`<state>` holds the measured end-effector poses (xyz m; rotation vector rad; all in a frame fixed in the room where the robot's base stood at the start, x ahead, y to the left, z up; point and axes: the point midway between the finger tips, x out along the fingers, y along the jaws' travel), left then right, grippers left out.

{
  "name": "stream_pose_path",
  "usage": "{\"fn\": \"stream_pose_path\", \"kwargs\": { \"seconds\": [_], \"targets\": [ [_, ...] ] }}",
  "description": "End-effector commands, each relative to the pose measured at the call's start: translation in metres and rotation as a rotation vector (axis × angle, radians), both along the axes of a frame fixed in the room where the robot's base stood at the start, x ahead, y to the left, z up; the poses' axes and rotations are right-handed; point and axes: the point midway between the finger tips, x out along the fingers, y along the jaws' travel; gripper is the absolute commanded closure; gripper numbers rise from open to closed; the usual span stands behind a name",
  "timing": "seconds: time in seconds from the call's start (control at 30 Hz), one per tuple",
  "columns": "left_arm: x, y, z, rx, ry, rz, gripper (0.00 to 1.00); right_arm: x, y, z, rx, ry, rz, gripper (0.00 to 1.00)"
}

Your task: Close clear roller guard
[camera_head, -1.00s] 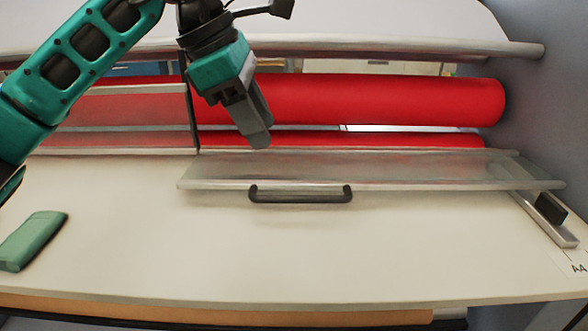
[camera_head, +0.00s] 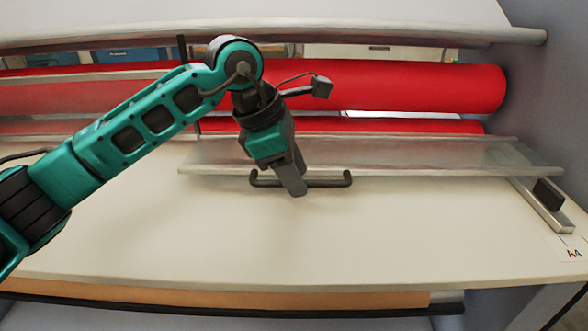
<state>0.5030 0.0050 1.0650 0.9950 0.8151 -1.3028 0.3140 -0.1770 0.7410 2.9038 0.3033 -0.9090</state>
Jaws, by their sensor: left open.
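The clear roller guard (camera_head: 420,160) is a see-through panel lying folded down over the pale table, in front of the red rollers. Its dark handle (camera_head: 325,181) runs along the front edge. My left gripper (camera_head: 296,186) is at the handle's left half and hides part of the bar. It is open, fingers pointing down. I cannot tell whether the fingers touch the bar. My right gripper is not in view.
Two red rollers, the upper one (camera_head: 420,86) thicker, span the back under a metal bar. A second clear panel (camera_head: 80,98) stands at the left. A metal rail with a black block (camera_head: 548,194) lies at the right, by the grey side wall. The front table (camera_head: 330,245) is clear.

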Motion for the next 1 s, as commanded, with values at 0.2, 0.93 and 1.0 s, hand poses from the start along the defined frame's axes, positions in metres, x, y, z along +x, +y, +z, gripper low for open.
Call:
{"fn": "stream_pose_path", "kwargs": {
  "seconds": [0.2, 0.93, 1.0],
  "targets": [
    [0.0000, 0.0000, 0.0000, 0.000, 0.000, 0.000, 0.65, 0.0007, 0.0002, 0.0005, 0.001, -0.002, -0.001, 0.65],
    [0.0000, 0.0002, 0.0003, 0.000, 0.000, 0.000, 1.00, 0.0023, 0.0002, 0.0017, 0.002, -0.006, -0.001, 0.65],
    [-0.0001, 0.0003, 0.0004, 0.000, 0.000, 0.000, 1.00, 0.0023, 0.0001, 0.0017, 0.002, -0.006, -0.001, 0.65]
  ]
}}
